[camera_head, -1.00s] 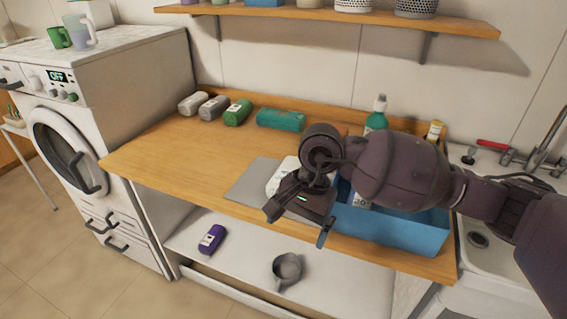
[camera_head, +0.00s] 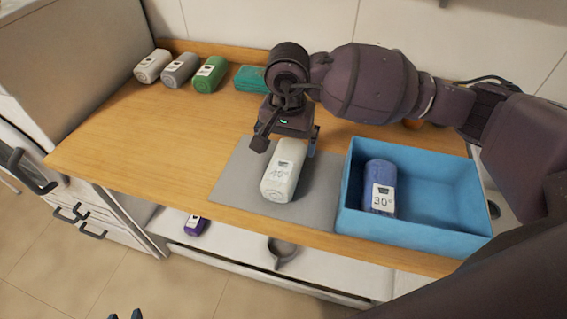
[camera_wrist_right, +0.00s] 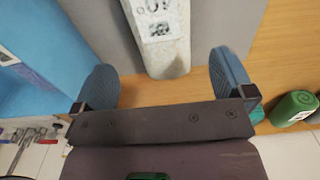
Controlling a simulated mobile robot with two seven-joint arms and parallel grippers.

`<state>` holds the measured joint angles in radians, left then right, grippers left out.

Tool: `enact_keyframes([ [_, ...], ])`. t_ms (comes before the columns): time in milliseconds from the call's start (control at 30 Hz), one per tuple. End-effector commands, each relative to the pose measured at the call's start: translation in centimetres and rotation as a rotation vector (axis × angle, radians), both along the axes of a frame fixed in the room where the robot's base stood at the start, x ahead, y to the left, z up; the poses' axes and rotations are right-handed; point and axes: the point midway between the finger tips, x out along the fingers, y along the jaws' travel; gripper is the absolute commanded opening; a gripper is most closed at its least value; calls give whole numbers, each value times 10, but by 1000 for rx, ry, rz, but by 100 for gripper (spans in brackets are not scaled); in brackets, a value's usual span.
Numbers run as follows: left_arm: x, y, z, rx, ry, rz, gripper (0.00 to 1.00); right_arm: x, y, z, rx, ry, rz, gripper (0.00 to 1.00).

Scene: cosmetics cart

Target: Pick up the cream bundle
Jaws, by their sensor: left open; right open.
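The cream bundle (camera_head: 284,172), a pale roll with a printed label, lies on the grey mat (camera_head: 232,178) on the wooden counter. It also shows in the right wrist view (camera_wrist_right: 160,35). My right gripper (camera_head: 287,146) is open over the bundle's far end. In the right wrist view its two blue-grey fingers (camera_wrist_right: 163,72) stand apart, one on each side of the bundle's near end in that picture, with gaps on both sides. Whether the fingers are down at the bundle's height I cannot tell. My left gripper (camera_head: 126,315) shows only as fingertips at the bottom edge, open and empty.
A blue bin (camera_head: 440,232) holding a blue bundle (camera_head: 379,188) stands right of the mat. Grey, green and teal bundles (camera_head: 209,74) lie along the counter's back. The counter's left is clear.

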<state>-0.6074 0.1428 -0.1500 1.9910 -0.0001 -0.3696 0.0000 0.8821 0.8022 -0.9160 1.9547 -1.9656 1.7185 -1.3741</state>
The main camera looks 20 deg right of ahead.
Motion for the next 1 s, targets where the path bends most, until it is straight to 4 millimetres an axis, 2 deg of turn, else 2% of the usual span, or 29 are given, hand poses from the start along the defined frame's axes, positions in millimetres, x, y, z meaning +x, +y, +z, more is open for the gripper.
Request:
enact_keyframes([
  [100,-3,1,-1,1,6,1,43,0,0,-16,0,2,0,100],
  [367,2,0,2,1,-3,-1,43,-1,1,-32,1,2,-1,100],
  [700,7,-1,11,1,-16,-3,43,-2,4,-73,1,1,-1,100],
  [1000,7,-1,11,1,-17,-3,43,-2,4,-78,0,0,0,100],
])
